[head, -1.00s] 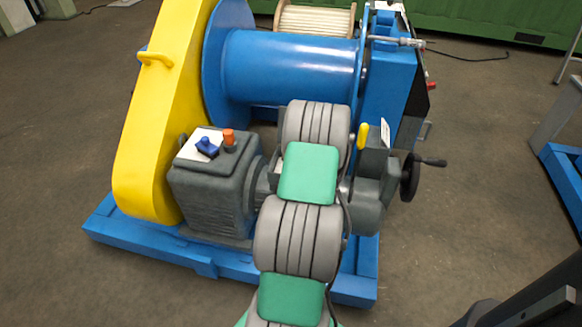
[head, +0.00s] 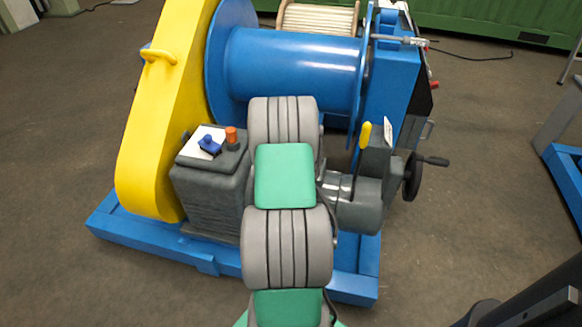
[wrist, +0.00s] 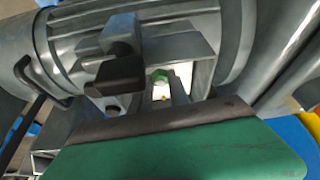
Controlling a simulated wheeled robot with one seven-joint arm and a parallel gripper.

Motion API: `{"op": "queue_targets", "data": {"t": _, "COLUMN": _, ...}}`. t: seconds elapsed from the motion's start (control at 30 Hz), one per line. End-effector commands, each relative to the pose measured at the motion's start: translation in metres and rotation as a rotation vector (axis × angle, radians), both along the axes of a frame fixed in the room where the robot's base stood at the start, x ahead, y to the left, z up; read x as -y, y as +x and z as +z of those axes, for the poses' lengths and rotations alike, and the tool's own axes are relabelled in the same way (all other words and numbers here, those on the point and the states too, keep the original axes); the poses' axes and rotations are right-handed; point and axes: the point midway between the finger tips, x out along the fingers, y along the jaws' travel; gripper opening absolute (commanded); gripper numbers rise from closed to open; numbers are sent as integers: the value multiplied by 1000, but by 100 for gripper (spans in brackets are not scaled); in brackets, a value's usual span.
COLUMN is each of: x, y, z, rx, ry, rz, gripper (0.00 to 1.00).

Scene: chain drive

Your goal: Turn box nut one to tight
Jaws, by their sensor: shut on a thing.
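My gripper (wrist: 164,92) shows in the wrist view behind the dark bar and green cover at the bottom. Its narrow fingers reach into a bright opening in the grey machinery. A small green nut (wrist: 159,75) sits at the fingertips, and the fingers appear shut on it. A dark block-shaped part (wrist: 120,62) stands close on the left. In the head view my own arm hides the gripper and the nut. I cannot read any mark on the nut or tell how tight it is.
The blue drum (head: 290,70), yellow chain guard (head: 165,125) and grey box (head: 210,185) with blue and orange controls stand around my arm. A black handwheel (head: 411,176) sticks out at the right. Open floor (head: 470,200) lies beyond it.

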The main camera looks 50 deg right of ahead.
Motion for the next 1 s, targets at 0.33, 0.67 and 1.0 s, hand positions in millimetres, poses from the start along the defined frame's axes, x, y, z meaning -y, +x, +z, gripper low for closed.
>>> {"op": "queue_targets", "data": {"t": 0.33, "x": 0, "y": 5, "z": 0, "rx": 2, "ry": -5, "rz": -328, "gripper": 0}}
{"op": "queue_targets", "data": {"t": 0.67, "x": 1, "y": 8, "z": 0, "rx": 4, "ry": -5, "rz": -644, "gripper": 0}}
{"op": "queue_targets", "data": {"t": 1.0, "x": 2, "y": 10, "z": 0, "rx": 4, "ry": -5, "rz": -970, "gripper": 0}}
